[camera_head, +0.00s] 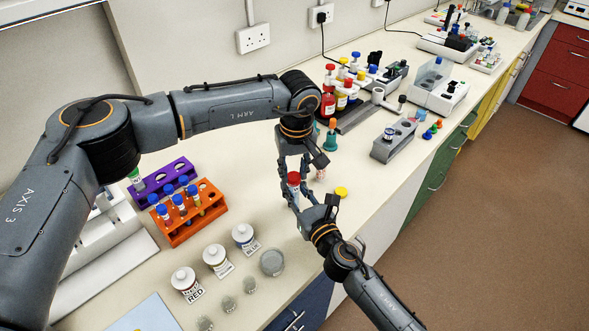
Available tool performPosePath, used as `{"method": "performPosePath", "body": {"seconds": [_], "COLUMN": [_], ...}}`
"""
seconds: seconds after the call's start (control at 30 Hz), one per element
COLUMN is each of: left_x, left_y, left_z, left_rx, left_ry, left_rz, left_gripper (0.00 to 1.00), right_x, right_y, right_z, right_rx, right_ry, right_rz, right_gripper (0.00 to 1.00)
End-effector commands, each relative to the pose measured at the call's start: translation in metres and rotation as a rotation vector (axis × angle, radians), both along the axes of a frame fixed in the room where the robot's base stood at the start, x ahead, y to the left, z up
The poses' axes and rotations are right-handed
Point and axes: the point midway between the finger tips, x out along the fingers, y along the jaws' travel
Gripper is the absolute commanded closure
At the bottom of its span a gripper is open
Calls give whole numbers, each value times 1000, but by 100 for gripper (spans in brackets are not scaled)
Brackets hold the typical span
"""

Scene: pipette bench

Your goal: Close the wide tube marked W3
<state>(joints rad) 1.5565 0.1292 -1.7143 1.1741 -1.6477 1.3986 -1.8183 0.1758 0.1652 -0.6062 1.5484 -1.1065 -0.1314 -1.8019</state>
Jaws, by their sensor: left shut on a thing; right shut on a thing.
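A red cap (293,178) is between the fingers of my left gripper (294,186), which is shut on it. My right gripper (302,209) comes from the lower right and is shut just below the cap, on what looks like a tube, mostly hidden by the fingers. I cannot read a W3 mark on it, nor tell whether cap and tube touch. A yellow cap (341,192) lies on the bench to the right. A grey block (384,150) beyond it holds a small labelled tube (389,135).
An orange rack (189,228) with several blue-capped tubes and a purple rack (160,181) stand at the left. White bottles labelled RED (184,279) and BLUE (243,235) stand in front. Red and yellow bottles crowd behind the grippers. The bench's right edge is close.

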Motion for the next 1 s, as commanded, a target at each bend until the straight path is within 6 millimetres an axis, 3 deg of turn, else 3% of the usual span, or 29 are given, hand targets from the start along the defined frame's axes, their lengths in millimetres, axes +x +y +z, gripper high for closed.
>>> {"method": "performPosePath", "body": {"seconds": [0.2,0.33,0.5,0.53,0.63,1.0], "left_x": [1,1,1,1,1,0], "left_y": [2,2,2,2,2,2], "left_z": [1,0,0,0,0,4], "left_rx": [-2,-2,0,0,0,0], "left_ry": [-2,-2,-2,-2,-2,-1], "left_rz": [-453,-659,-670,-670,-669,-668], "left_gripper": [77,77,77,63,42,42], "right_x": [0,0,0,0,0,0], "right_y": [0,0,0,0,0,0], "right_z": [-1,-1,-1,-1,-1,-1], "right_rx": [-1,-1,-1,-1,-1,-1], "right_ry": [2,2,2,2,2,2], "right_rz": [0,0,1,1,1,0], "right_gripper": [100,100,100,100,100,100]}}
